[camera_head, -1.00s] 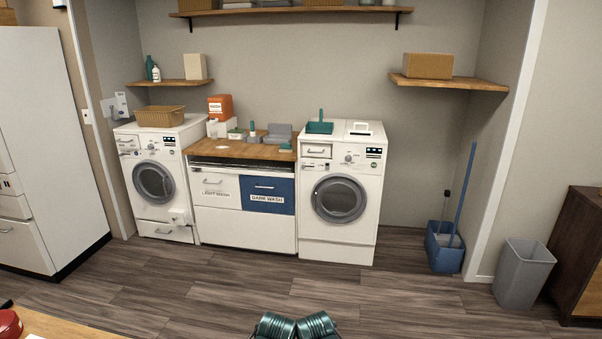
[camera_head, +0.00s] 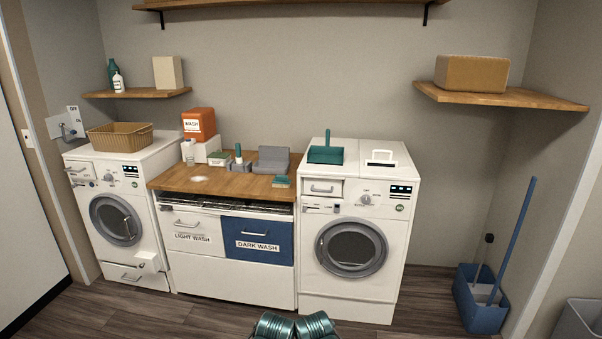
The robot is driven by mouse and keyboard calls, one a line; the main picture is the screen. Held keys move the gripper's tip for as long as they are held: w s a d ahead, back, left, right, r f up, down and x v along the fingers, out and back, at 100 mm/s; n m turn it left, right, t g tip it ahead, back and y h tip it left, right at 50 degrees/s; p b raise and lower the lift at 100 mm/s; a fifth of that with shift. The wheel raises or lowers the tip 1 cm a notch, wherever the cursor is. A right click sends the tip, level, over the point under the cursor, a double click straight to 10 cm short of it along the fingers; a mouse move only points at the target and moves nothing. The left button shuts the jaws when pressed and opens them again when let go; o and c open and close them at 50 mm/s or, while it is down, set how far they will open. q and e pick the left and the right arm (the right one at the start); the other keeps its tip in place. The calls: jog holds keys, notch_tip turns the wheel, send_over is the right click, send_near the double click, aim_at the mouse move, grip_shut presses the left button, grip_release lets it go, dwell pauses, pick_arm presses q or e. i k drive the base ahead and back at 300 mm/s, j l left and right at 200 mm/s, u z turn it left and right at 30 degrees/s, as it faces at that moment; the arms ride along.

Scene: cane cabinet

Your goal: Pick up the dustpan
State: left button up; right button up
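A small teal dustpan (camera_head: 326,154) with an upright teal handle rests on top of the right white washing machine (camera_head: 351,235), toward its left side. A larger blue dustpan-like bin (camera_head: 480,303) with a long blue handle stands on the floor at the right, by the wall. Two ribbed teal-grey parts of mine show at the bottom middle. Neither of my grippers can be made out in the view.
A wooden counter (camera_head: 231,180) with small items sits between two washers; a grey brush-like thing (camera_head: 281,182) lies at its right edge. A wooden shelf (camera_head: 500,97) with a box juts out above right. A grey bin (camera_head: 580,322) stands at the lower right. Floor before the machines looks clear.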

aim_at(326, 154)
jog(key=i+z, duration=0.15)
jog(key=i, duration=0.35)
jog(key=i+j+z, duration=0.15)
jog(key=i, duration=0.35)
jog(key=i+j+z, duration=0.15)
jog(key=i, duration=0.35)
